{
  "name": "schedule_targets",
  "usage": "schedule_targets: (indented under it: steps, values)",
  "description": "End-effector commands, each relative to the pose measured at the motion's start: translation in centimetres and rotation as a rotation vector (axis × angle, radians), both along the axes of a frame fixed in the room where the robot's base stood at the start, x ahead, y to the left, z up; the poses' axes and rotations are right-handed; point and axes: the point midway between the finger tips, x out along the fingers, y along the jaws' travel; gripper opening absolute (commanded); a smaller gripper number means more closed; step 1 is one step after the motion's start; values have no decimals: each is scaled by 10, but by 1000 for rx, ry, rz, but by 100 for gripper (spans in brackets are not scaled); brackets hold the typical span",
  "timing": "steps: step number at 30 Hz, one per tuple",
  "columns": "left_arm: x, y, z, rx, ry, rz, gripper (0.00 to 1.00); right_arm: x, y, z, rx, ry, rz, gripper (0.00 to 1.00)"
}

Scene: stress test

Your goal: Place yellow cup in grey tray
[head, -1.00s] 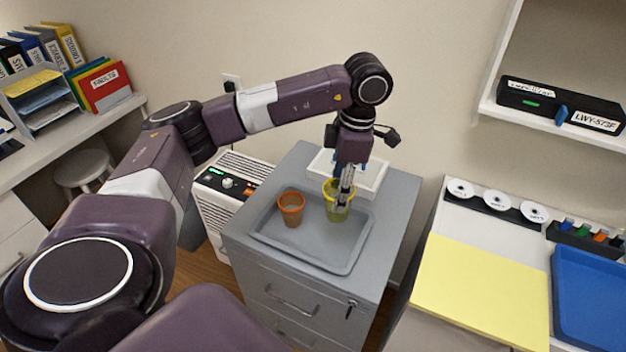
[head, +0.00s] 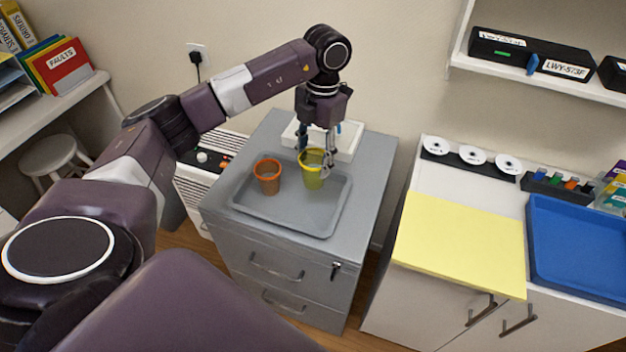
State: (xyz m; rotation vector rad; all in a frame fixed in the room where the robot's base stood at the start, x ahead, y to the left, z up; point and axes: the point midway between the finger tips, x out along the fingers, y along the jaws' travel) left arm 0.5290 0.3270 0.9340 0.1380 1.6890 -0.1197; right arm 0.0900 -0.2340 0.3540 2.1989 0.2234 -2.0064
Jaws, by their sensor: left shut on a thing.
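The yellow cup (head: 312,178) is upright at the back right part of the grey tray (head: 285,224). I cannot tell whether its base touches the tray floor. My left gripper (head: 323,158) points down from above and is shut on the cup's rim and wall on the right side. Its fingers hide part of that rim. My right gripper is not in view.
An orange cup (head: 268,178) stands in the tray, left of the yellow cup. A white tray (head: 346,143) lies behind, on the same grey cabinet (head: 228,225). A blue tray (head: 575,250) and a yellow sheet (head: 460,242) lie on the right counter.

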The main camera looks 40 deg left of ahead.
Motion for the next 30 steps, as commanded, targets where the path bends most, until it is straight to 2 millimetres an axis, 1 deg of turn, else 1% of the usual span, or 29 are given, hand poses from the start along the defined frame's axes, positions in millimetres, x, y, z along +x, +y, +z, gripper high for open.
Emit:
schedule_targets:
  steps: [1, 4, 6, 11, 18, 21, 29, 30]
  values:
    - [-1, 0, -11, -1, 5, 0, 16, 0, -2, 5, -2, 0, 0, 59]
    - [-1, -1, -28, -1, 2, -1, 16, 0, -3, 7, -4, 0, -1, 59]
    - [0, -1, -35, -2, 0, -1, 16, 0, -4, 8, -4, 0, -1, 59]
    - [0, 0, -46, 0, 1, -1, 16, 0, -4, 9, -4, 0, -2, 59]
    - [-1, -1, -80, -1, 2, -1, 16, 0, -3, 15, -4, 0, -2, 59]
    - [0, 0, -84, -1, -1, -2, 16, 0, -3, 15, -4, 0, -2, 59]
    - [0, 0, -87, 0, -1, -1, 16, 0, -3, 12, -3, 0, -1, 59]
    - [0, 0, -87, 0, -1, -1, 46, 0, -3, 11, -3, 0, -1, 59]
